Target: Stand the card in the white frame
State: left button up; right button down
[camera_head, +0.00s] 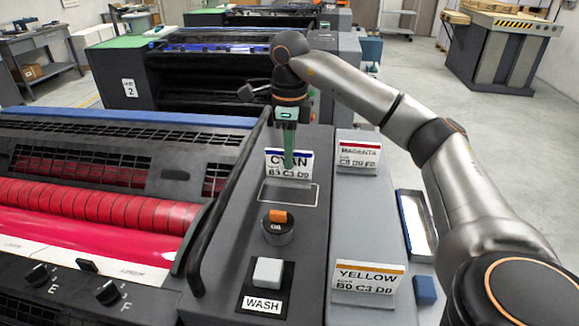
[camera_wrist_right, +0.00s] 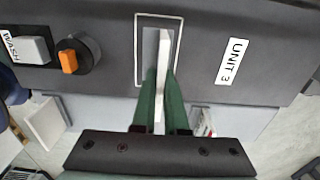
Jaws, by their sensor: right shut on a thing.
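The CYAN card (camera_head: 272,163), white with a blue top band, is upright in the head view at the far edge of the white frame (camera_head: 288,206), a thin outline on the grey console. My right gripper (camera_head: 289,162) is shut on the card, with its green fingers coming down from above. In the right wrist view the card (camera_wrist_right: 163,50) shows edge-on between the fingers (camera_wrist_right: 160,85), over the inside of the white frame (camera_wrist_right: 137,50). I cannot tell whether its lower edge touches the console. My left gripper is out of view.
The MAGENTA card (camera_head: 358,156) and YELLOW card (camera_head: 367,277) stand on the lighter ledge at right. The orange-marked knob (camera_head: 278,228) and WASH button (camera_head: 267,271) are nearer me. A black rail (camera_head: 225,205) borders the console's left; red rollers (camera_head: 100,210) lie beyond it.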

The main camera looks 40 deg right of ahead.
aim_at(290, 177)
jog(key=shift+f, duration=1.45)
jog(key=shift+f, duration=0.1)
jog(key=c, duration=0.9)
grip_release()
jog(key=shift+c, duration=0.2)
notch_tip(290, 177, up, 12)
jog(key=p, duration=0.3)
jog(key=shift+p, duration=0.3)
